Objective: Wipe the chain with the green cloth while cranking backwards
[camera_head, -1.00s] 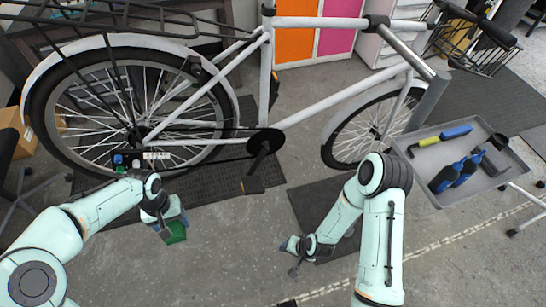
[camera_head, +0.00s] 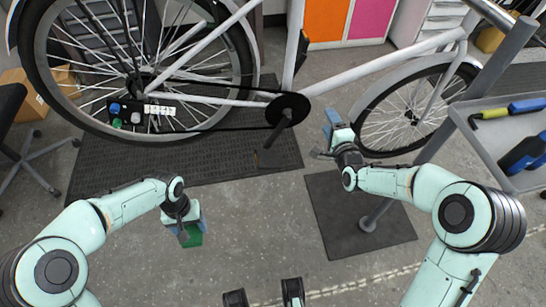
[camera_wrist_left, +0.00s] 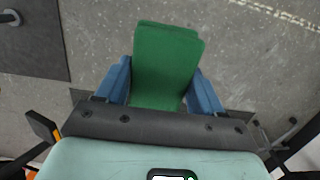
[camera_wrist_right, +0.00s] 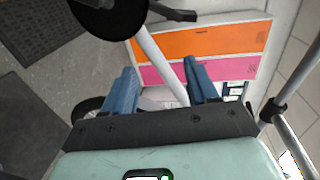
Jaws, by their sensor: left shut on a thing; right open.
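My left gripper (camera_head: 192,225) is shut on the green cloth (camera_head: 193,238), in front of the bike and below the chain. The cloth (camera_wrist_left: 166,65) sticks out between the blue fingers in the left wrist view. My right gripper (camera_head: 333,124) is open and empty, just right of the crank and chainring. The black chainring (camera_head: 288,109) has a crank arm (camera_head: 275,133) hanging down to a pedal (camera_head: 270,158). The chain (camera_head: 225,128) runs from the chainring left to the rear wheel hub. In the right wrist view, part of the chainring (camera_wrist_right: 112,15) shows at the top left.
A grey tray (camera_head: 485,140) with bottles and a yellow-blue tool stands at the right. A stand post (camera_head: 455,95) rises in front of the front wheel (camera_head: 410,115). Dark mats (camera_head: 355,225) lie on the floor. A stool and cardboard box are at far left.

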